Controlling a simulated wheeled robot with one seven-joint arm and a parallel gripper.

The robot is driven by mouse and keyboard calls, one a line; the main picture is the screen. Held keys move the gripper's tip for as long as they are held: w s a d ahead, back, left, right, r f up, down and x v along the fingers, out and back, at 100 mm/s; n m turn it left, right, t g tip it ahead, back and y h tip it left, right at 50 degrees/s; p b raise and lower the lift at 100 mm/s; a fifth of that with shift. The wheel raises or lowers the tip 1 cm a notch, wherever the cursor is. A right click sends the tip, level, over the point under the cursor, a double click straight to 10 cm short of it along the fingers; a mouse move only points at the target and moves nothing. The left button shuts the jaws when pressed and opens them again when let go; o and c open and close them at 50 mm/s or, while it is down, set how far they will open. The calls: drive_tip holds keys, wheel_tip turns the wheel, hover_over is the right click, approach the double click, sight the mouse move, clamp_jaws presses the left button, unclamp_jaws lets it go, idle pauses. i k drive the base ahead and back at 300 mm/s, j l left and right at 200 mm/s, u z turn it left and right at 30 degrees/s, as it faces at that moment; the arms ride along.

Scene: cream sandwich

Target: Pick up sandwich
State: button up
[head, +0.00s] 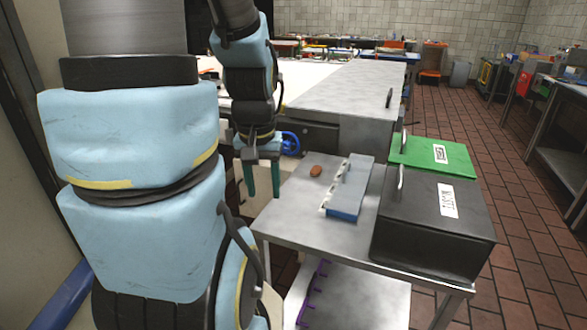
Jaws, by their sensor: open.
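A small brown item (316,170), which looks like the sandwich, lies on the metal table (300,225) left of a blue-grey block. It is too small to make out its layers. My gripper (263,181) points down with its two teal fingers apart and nothing visible between them. It is to the left of the brown item and apart from it, near the table's left edge. Its exact height over the table is hard to tell.
The long blue-grey block (352,190) with a pale strip stands right of the brown item. A black labelled box (430,215) and a green labelled box (432,156) stand farther right. Bare tabletop lies in front. A grey counter (345,88) is behind.

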sight(316, 171)
drive_tip(key=i+j+z, duration=0.1)
drive_tip(key=j, duration=0.3)
drive_tip(key=i+j, duration=0.2)
drive_tip(key=j, duration=0.2)
drive_tip(key=i+j+z, duration=0.15)
drive_tip(key=j, duration=0.25)
drive_tip(key=i+j+z, duration=0.1)
drive_tip(key=j, duration=0.3)
drive_tip(key=i+j+z, duration=0.15)
drive_tip(key=i+j, duration=0.35)
drive_tip(key=i, duration=0.2)
